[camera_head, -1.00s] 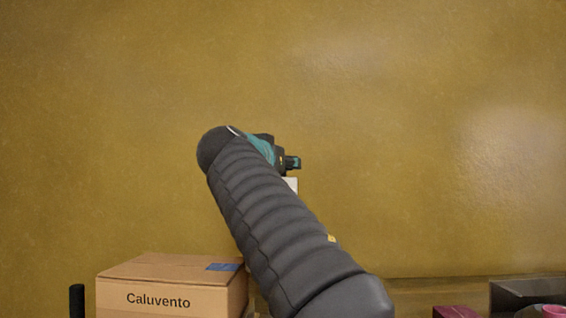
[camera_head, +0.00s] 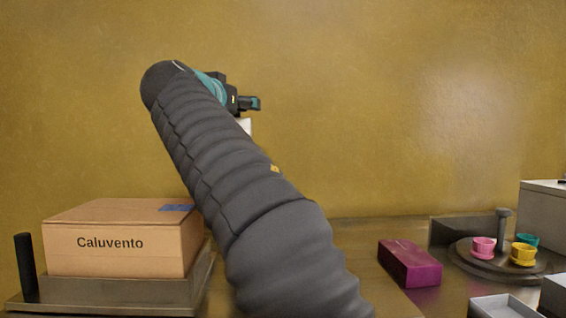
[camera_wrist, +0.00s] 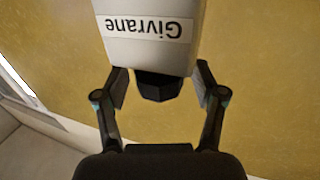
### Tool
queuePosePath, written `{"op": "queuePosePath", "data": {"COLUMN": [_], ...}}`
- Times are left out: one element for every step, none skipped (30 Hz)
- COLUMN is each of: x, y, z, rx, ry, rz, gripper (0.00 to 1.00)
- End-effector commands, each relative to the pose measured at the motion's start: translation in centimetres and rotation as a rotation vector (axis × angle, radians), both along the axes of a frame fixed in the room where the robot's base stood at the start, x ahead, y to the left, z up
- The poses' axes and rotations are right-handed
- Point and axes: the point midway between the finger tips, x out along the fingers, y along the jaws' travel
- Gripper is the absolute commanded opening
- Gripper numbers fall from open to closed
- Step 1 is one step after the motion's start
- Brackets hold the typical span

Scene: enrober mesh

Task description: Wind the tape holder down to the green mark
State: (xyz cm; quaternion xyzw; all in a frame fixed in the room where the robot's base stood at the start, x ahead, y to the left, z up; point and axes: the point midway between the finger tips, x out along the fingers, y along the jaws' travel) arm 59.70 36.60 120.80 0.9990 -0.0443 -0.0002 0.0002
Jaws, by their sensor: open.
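In the wrist view a white block (camera_wrist: 150,52) labelled "Givrane", upside down in the picture, has a dark knob-like part (camera_wrist: 158,88) at its lower end. My gripper (camera_wrist: 160,80) is open, with one finger on each side of this dark part. Gaps show beside it, and I cannot tell whether either finger touches it. In the head view my gripper (camera_head: 250,103) is small, beyond my arm, with a bit of the white block (camera_head: 245,124) just below it. My arm hides the rest. I cannot make out the tape holder or the green mark in either view.
A cardboard box (camera_head: 120,240) marked "Caluvento" sits on a metal stand (camera_head: 110,293) at left. At right are a magenta box (camera_head: 409,264) and a round turntable (camera_head: 497,268) with pink, yellow and teal cups. A yellow-brown wall (camera_head: 370,110) fills the background.

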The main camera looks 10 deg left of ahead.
Motion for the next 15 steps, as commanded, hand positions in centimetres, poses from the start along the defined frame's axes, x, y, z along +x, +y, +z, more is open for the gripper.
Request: {"op": "queuePosePath", "data": {"x": [0.0,0.0,-0.01,0.0,0.0,-0.03,-0.04,-0.05,-0.03,-0.05,0.0,-0.06,-0.01,0.0,-0.04], "y": [-0.03,-0.05,-0.07,-0.1,-0.15,-0.19,-0.24,-0.24,-0.27,-0.33,-0.32,-0.34,-0.32,-0.35,-0.33], "z": [0.0,-0.01,-0.03,-0.05,-0.06,-0.07,-0.08,-0.08,-0.08,-0.06,-0.09,0.0,0.0,0.08,0.11], "rx": [0.0,0.0,0.0,0.0,0.0,0.0,0.001,0.002,0.001,0.002,0.002,0.002,0.001,0.001,0.002], "ry": [0.0,0.0,0.0,0.0,0.0,-0.001,0.0,-0.001,-0.001,-0.001,0.0,-0.001,0.0,-0.001,-0.001], "rz": [0.003,0.006,0.014,0.022,0.032,0.051,0.067,0.087,0.115,0.137,0.16,0.192,0.215,0.237,0.268], "gripper": [0.7,0.7,0.7,0.7,0.7,0.7,0.7,0.7,0.7,0.7,0.7,0.7,0.7,0.7,0.7]}}
